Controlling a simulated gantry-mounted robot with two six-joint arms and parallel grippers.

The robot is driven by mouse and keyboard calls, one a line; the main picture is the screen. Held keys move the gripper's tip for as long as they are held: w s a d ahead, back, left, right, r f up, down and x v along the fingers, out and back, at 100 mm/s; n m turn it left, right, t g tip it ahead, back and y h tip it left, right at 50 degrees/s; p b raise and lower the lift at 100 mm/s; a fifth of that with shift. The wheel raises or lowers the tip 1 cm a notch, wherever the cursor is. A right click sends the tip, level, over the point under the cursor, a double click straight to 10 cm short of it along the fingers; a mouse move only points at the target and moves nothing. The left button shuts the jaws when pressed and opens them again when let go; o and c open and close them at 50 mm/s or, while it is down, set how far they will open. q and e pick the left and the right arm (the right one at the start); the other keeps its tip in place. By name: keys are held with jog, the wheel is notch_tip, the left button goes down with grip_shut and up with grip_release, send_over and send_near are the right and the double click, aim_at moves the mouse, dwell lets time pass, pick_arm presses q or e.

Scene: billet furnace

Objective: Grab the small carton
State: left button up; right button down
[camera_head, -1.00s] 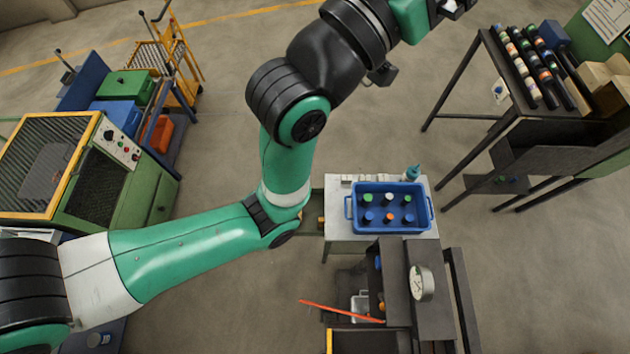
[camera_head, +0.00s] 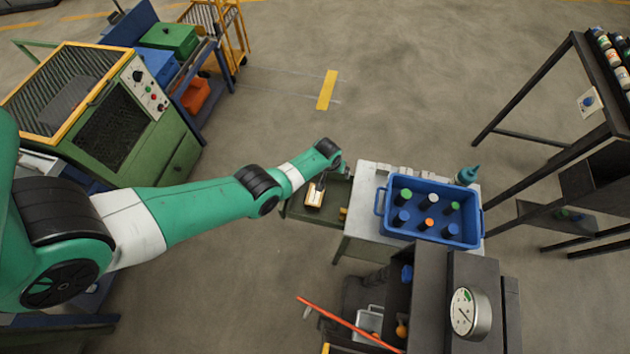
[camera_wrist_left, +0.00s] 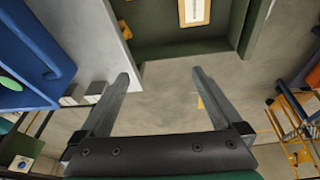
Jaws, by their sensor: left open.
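The small carton (camera_head: 314,194), orange-brown with a pale label, lies in a shallow dark green tray (camera_head: 296,213) beside the white table. In the left wrist view the carton (camera_wrist_left: 194,10) shows at the top edge, partly cut off, inside the tray (camera_wrist_left: 185,50). My left gripper (camera_head: 322,181) is over the tray, close to the carton, and small in the head view. In the left wrist view its fingers (camera_wrist_left: 160,75) are spread and empty, with the carton beyond their tips. My right gripper is not in view.
A blue crate (camera_head: 380,202) with several capped bottles stands on the white table (camera_head: 360,215) right of the tray. A dark stand with a gauge (camera_head: 469,311) and a red rod (camera_head: 345,322) are in front. Open floor lies behind the tray.

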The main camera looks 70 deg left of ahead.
pick_arm(q)
jog(key=n+g+b, duration=0.1)
jog(key=g+b, duration=0.1)
send_near(315, 195)
jog(key=shift+h, duration=0.4)
jog(key=f+b, duration=0.1)
jog(key=b, duration=0.1)
jog(key=f+b, duration=0.4)
jog(key=shift+a+b, duration=0.3)
jog(key=shift+a, duration=0.05)
jog(key=f+b, duration=0.3)
jog(key=b, duration=0.1)
jog(key=w+a+f+b, duration=0.1)
jog(key=f+b, duration=0.1)
jog(key=b, duration=0.1)
jog(key=shift+f, duration=0.3)
jog(key=shift+r, duration=0.15)
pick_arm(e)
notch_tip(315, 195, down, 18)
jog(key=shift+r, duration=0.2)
pick_arm(q)
jog(key=shift+c, duration=0.2)
grip_shut()
jog(key=shift+r, duration=0.1)
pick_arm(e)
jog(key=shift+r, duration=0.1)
